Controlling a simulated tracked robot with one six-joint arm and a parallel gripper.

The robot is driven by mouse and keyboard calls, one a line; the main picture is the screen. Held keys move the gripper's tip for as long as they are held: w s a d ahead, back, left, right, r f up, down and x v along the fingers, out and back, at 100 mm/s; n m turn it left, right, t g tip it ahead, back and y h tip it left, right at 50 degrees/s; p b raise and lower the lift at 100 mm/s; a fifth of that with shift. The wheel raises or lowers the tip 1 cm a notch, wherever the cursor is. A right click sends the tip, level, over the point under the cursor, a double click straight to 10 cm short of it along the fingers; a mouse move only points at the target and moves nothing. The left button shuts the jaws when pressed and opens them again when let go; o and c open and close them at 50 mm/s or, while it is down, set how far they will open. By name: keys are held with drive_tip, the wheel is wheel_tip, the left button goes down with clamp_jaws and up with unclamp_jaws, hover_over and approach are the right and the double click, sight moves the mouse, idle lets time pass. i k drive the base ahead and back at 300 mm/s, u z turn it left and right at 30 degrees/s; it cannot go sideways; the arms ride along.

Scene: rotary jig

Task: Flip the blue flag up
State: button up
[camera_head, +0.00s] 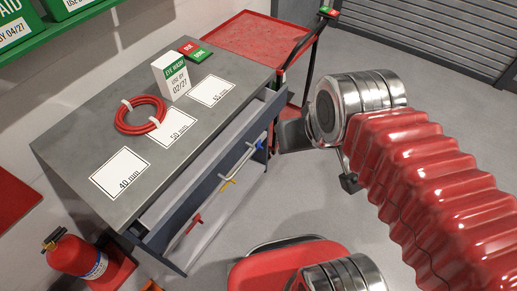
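A small blue flag (261,140) sits on the front of the grey workbench (82,136), near its right end. It is too small in the view to tell its exact tilt. A yellow flag (228,183) and a red flag (194,223) are lower left along the same front. My gripper (297,136) is below the shiny metal wrist, right of the blue flag and apart from it in the picture. A dark plate-like part and a small black part show there; the opening between the fingers is not clear. I see nothing held.
On the bench top are a red ring coil (141,129), an eye wash box (171,76) and white labels. An open drawer (190,178) juts from the bench. A red trolley (248,38) stands behind. A red fire extinguisher (77,256) is at lower left.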

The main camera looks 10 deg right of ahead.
sight(258, 144)
drive_tip(key=z, duration=0.1)
drive_tip(key=i, duration=0.5)
drive_tip(key=u, duration=0.05)
drive_tip(key=k, duration=1.3)
drive_tip(key=z, duration=0.55)
drive_tip(key=i, duration=1.45)
drive_tip(key=u, duration=0.65)
drive_tip(key=i, duration=0.35)
drive_tip(key=u, duration=0.25)
